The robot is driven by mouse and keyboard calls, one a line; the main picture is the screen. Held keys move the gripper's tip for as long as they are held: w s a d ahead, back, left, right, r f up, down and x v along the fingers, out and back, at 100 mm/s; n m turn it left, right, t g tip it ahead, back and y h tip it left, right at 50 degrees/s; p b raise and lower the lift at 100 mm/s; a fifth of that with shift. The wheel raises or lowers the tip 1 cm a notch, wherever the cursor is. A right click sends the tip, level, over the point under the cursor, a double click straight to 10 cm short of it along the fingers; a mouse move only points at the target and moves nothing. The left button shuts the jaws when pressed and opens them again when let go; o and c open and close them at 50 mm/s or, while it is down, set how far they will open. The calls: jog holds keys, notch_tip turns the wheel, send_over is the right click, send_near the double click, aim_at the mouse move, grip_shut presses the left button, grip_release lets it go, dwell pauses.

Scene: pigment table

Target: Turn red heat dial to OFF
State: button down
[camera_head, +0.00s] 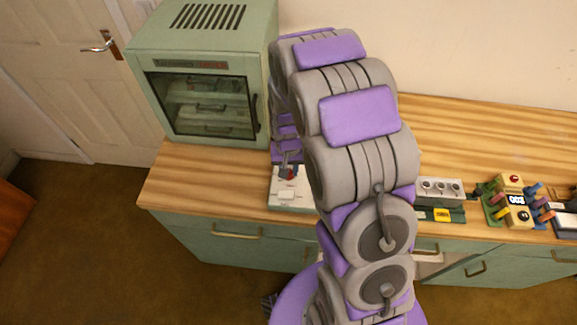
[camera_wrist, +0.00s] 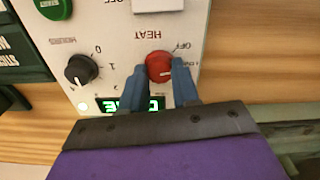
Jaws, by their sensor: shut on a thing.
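The red heat dial (camera_wrist: 159,67) sits on a white control panel (camera_wrist: 110,45) under the word HEAT in the wrist view. OFF is printed to the upper right of the dial. My gripper (camera_wrist: 158,75) has its two blue-grey fingers on either side of the dial and is shut on it. Part of the dial's lower side is hidden by the fingers and palm. In the head view, my gripper (camera_head: 288,168) is at the white panel (camera_head: 290,200) on the wooden counter, with the dial showing as a small red spot.
A black HOURS knob (camera_wrist: 81,69) stands left of the dial, with a partly hidden green display (camera_wrist: 130,105) below. A green oven-like cabinet (camera_head: 205,75) stands behind the panel. Other devices (camera_head: 510,200) stand to the right on the counter.

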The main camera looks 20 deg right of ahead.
jog(key=n+p, duration=0.2)
jog(key=n, duration=0.2)
jog(key=shift+r, duration=0.1)
jog(key=shift+n+p, duration=0.8)
jog(key=shift+n, duration=0.8)
jog(key=c, duration=0.8)
grip_release()
notch_tip(320, 180, up, 17)
jog(key=shift+w+r+p, duration=0.1)
jog(key=shift+p, duration=0.95)
